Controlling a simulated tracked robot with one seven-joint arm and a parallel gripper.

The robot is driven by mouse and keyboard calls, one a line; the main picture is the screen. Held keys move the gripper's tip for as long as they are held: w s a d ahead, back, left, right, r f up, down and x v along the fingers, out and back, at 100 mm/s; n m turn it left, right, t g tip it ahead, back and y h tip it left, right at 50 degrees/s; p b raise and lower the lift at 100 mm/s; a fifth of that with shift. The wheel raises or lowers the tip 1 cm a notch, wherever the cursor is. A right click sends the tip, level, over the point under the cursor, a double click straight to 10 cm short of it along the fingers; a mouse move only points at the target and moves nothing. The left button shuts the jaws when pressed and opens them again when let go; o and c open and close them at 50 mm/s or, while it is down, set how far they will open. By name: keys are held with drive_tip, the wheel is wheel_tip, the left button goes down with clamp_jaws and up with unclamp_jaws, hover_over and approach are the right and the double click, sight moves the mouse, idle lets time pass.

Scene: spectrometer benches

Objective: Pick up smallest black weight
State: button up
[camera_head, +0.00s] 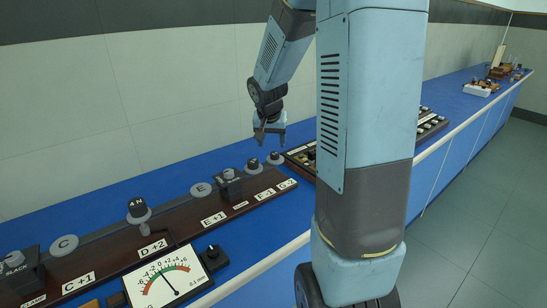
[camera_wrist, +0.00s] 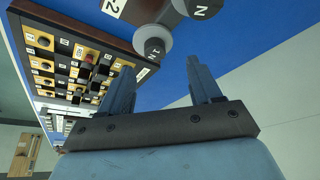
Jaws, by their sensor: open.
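The smallest black weight (camera_head: 275,155) sits on a round grey pad at the far right end of a dark wooden bench instrument (camera_head: 180,228). It also shows in the wrist view (camera_wrist: 154,48), just beyond the fingertips. My gripper (camera_head: 271,141) is open and empty, pointing down just above this weight; its two spread fingers fill the middle of the wrist view (camera_wrist: 160,64). A larger black weight (camera_head: 253,164) stands beside it to the left; one marked N shows in the wrist view (camera_wrist: 198,10).
A dark board of small compartments (camera_wrist: 75,65) lies right of the weights, partly hidden by my arm in the head view. A dial meter (camera_head: 162,278) stands in front. The blue bench (camera_head: 60,205) is clear along the wall. A white tray (camera_head: 480,90) sits far right.

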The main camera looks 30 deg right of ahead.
sight(275, 153)
drive_tip(key=shift+d+x, duration=0.2)
drive_tip(key=shift+x, duration=1.25)
drive_tip(key=shift+d+x, duration=0.2)
drive_tip(key=shift+x, duration=1.3)
drive_tip(key=shift+s, duration=0.15)
drive_tip(key=c, duration=1.2)
